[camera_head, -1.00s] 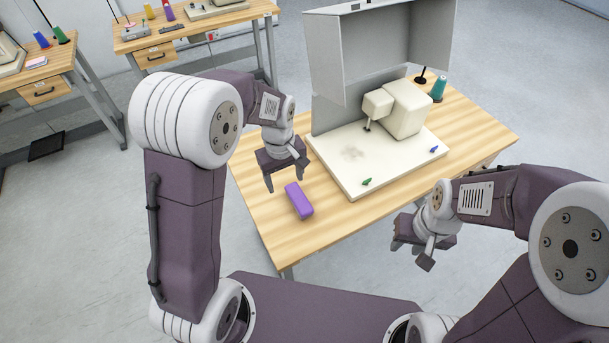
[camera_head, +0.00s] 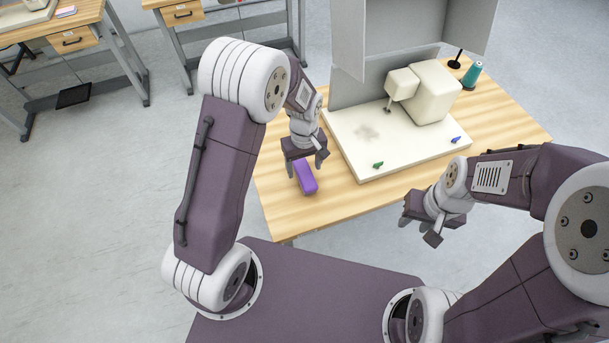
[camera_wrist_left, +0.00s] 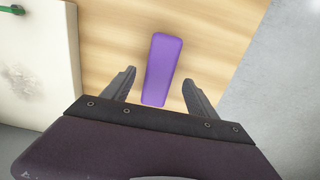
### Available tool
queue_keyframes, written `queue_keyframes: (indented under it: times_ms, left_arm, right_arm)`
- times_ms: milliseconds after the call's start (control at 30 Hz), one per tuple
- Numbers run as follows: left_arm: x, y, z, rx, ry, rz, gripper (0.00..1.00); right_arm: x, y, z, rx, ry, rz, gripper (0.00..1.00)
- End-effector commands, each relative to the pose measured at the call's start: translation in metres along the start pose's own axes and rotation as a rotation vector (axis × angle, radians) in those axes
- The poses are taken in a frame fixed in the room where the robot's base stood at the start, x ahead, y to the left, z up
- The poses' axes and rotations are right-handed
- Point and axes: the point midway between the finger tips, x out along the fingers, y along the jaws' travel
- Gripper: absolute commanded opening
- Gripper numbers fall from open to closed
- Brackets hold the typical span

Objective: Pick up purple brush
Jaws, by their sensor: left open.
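The purple brush (camera_head: 307,181) is a plain purple block lying on the wooden table, left of the white machine base. My left gripper (camera_head: 305,170) is open just above its far end and hides part of it in the head view. In the left wrist view the brush (camera_wrist_left: 162,68) lies lengthwise, with its near end between the two spread fingers of my left gripper (camera_wrist_left: 158,88). Neither finger appears to touch it. My right gripper (camera_head: 420,231) hangs off the table's front edge, away from the brush; its finger opening is unclear.
The white base (camera_head: 395,150) carries a cream machine head (camera_head: 430,92), with small green (camera_head: 378,165) and blue (camera_head: 456,139) parts on it. A grey panel stands behind. A teal spool (camera_head: 472,75) is at the back right. Bare table lies around the brush.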

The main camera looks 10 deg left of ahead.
Motion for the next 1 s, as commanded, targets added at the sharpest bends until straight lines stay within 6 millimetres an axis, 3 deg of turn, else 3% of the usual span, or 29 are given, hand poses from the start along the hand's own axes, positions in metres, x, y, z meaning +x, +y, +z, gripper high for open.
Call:
queue_keyframes:
  times_ms: [33,167,433,667,1000]
  left_arm:
    - [0.012,0.000,0.001,0.001,-0.004,-0.004,0.67]
    - [0.031,0.001,0.001,0.000,-0.002,-0.002,0.67]
    - [0.035,0.001,0.001,0.000,0.000,0.000,0.67]
    - [0.035,0.001,0.001,0.000,0.000,0.000,0.03]
    - [0.029,0.001,0.000,0.000,0.001,0.001,0.00]
  right_arm:
    - [0.002,0.000,0.000,0.000,0.000,0.000,0.36]
    - [0.004,0.000,0.000,0.000,0.000,0.000,0.36]
    - [0.003,0.000,0.000,0.000,0.000,0.000,0.36]
    - [0.003,0.000,0.000,0.000,0.000,0.000,0.36]
    - [0.003,0.000,0.000,0.000,0.000,0.000,0.36]
